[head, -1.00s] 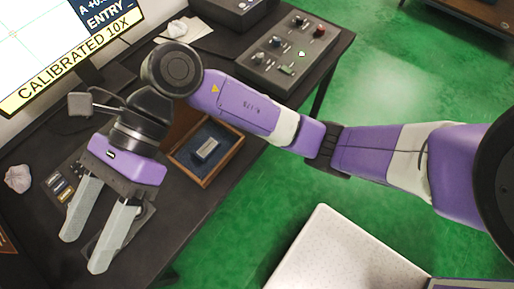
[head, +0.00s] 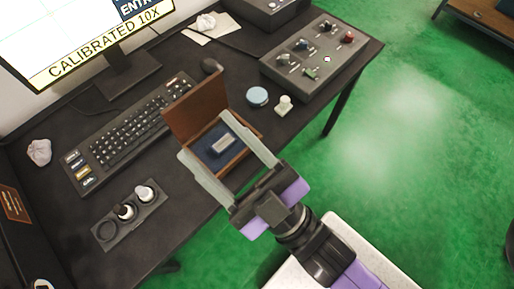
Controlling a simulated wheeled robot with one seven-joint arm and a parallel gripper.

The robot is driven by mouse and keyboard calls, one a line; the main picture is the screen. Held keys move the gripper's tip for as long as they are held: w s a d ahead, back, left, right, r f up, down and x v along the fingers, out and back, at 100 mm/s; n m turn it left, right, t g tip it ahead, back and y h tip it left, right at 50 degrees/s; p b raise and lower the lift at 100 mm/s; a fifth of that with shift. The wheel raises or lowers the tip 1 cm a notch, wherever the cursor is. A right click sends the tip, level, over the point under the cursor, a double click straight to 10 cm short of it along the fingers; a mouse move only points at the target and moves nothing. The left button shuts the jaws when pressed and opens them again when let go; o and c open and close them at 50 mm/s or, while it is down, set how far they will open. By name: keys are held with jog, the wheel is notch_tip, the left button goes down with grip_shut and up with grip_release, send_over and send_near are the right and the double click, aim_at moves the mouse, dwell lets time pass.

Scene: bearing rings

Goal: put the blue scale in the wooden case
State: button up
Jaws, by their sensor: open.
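The open wooden case (head: 237,164) stands on the black desk, its brown lid (head: 196,105) raised at the back. Inside is a dark blue surface (head: 211,152) with a small silver-grey slab (head: 221,143) on it. I cannot tell whether the blue part is the lining or the blue scale. No other clearly scale-like blue thing shows. My gripper (head: 203,134) is open, reaching in from the lower right. In the picture its two long grey fingers lie across the left and right sides of the case. Nothing shows held between them. Their height above the case is unclear.
A light blue round disc (head: 257,97) and a white knobbed piece (head: 284,106) stand right of the case. A control box (head: 315,58) is behind. A keyboard (head: 128,128) and a holder (head: 108,240) with two round-topped pieces are left. Bare desk lies between holder and case.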

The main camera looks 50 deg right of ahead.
jog(key=s+d+f+m+g+h, duration=0.1)
jog(key=s+d+f+m+g, duration=0.2)
jog(key=s+f, duration=0.3)
jog(key=s+d+f+m+g+h, duration=0.1)
jog(key=s+d+f+m+g, duration=0.1)
jog(key=s+d+f+g, duration=0.4)
notch_tip(320, 180, down, 4)
jog(key=shift+s+d+f+m+h, duration=0.2)
jog(key=shift+s+m+h, duration=0.15)
jog(key=shift+s, duration=0.45)
jog(key=shift+r+p, duration=0.6)
jog(key=shift+c, duration=0.4)
